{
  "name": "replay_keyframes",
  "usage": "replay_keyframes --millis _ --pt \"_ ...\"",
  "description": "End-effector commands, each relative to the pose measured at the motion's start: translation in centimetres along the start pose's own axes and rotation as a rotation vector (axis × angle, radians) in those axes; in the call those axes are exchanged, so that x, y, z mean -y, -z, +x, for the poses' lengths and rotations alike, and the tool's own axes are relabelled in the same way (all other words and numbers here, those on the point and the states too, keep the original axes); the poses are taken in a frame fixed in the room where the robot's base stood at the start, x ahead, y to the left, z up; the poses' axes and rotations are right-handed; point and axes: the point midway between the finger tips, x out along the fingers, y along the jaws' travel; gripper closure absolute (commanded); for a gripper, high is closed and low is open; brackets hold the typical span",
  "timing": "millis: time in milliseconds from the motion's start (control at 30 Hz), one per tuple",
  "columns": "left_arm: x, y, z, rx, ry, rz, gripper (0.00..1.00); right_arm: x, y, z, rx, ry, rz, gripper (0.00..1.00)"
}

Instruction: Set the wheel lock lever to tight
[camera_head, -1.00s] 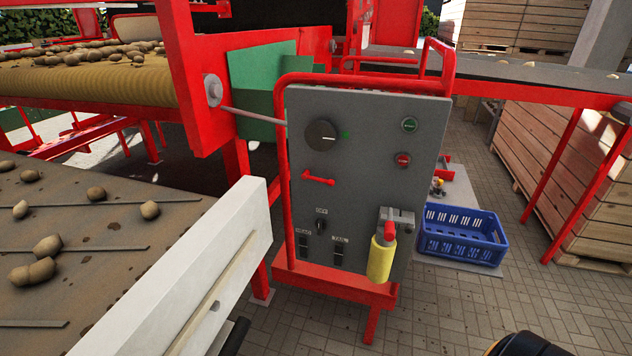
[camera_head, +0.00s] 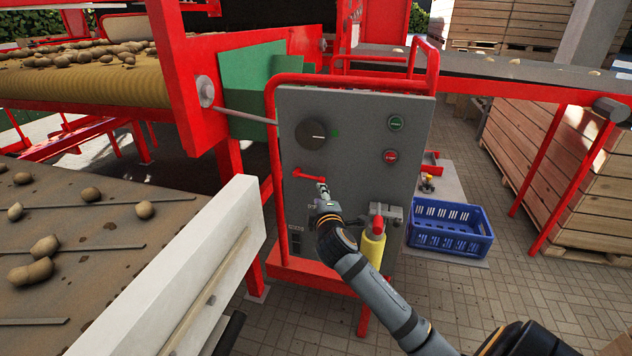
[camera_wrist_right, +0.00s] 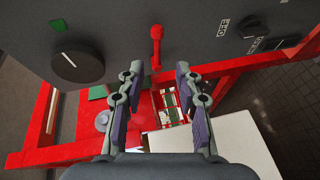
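A red lever (camera_head: 308,176), which I take to be the wheel lock lever, is on the grey control panel (camera_head: 350,125), below the black dial. In the head view it lies nearly level. My right gripper (camera_head: 322,188) is at the panel, near the lever's right end. In the right wrist view the red lever (camera_wrist_right: 156,45) lies ahead, between the lines of the two fingers. The right gripper (camera_wrist_right: 157,70) is open there, with a clear gap between its fingers and nothing held. Whether a fingertip touches the lever cannot be told. My left gripper is not in view.
A black dial (camera_head: 316,133) is above the lever. Green (camera_head: 396,123) and red (camera_head: 391,157) buttons sit to the right. Red tubing frames the panel. Switches below are partly hidden by my gripper.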

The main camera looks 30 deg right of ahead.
Motion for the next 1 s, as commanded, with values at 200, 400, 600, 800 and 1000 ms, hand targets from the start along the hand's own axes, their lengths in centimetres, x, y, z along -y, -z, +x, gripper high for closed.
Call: replay_keyframes --millis 200,400,600,800,1000 --pt "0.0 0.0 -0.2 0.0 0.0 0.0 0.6 -0.7 0.1 0.2 -0.001 -0.011 -0.004 0.65" --pt "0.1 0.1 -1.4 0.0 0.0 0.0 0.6 -1.0 0.2 3.7 0.001 -0.01 -0.002 0.65" --pt "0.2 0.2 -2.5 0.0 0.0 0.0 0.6 -0.9 0.2 7.8 -0.001 -0.008 -0.001 0.65" --pt "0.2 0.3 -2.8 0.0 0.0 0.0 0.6 -0.7 0.2 10.0 -0.003 -0.009 -0.002 0.65" --pt "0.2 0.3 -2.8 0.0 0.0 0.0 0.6 -0.6 0.2 10.3 -0.003 -0.009 -0.002 0.65"
